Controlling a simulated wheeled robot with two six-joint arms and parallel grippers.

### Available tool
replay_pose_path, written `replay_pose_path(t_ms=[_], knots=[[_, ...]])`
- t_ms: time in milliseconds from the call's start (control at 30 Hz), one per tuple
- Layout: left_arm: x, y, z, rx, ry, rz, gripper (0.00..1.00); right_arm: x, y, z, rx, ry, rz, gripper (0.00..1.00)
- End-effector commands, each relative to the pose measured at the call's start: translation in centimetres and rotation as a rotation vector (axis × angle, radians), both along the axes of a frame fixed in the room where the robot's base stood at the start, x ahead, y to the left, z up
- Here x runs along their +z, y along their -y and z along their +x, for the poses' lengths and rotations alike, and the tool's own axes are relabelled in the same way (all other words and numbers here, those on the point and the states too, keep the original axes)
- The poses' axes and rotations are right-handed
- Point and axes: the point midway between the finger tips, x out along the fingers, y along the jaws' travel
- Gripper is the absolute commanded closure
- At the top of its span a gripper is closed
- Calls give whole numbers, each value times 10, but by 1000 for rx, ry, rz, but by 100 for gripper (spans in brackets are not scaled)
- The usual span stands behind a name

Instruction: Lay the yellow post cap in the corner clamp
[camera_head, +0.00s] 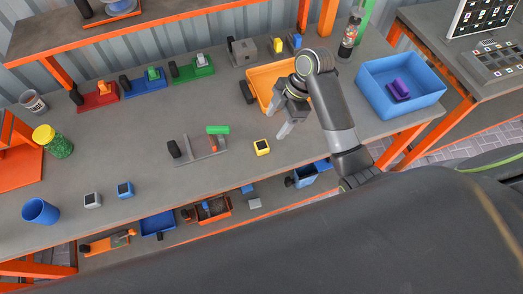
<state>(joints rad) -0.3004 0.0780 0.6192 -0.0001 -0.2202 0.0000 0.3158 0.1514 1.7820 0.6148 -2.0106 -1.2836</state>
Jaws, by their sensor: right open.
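The yellow post cap (262,147) is a small block with a dark top face, lying on the grey bench right of centre. A grey fixture (205,147) with a black knob and a green bar stands to its left; it may be the corner clamp, but I cannot be sure. Red (100,97), blue (148,81) and green (192,69) clamp-like fixtures stand in a row behind. My right gripper (278,118) is open and empty, above the bench behind and right of the yellow cap, apart from it. My left gripper is out of view.
An orange tray (262,78) is partly hidden behind my right gripper. A blue bin (400,82) with a purple piece stands at the right. White (92,200) and blue (125,189) caps, a blue cup (40,211) and a green jar (54,142) are at the left. The bench between is clear.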

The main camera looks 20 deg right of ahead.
Motion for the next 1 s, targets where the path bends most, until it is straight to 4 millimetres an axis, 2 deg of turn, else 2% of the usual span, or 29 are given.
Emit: replay_pose_path(t_ms=[33,167,567,733,833,1000], knots=[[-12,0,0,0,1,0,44,-13,-4,0,0,-1,2,38],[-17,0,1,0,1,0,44,-34,-13,-2,-1,-5,3,38],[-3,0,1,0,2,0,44,-62,-26,-1,-2,-4,1,38],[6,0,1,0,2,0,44,-83,-33,-1,-1,-6,1,38],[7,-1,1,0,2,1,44,-95,-38,-1,-2,-3,1,38],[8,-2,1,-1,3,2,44,-103,-40,0,-1,0,-1,38]])
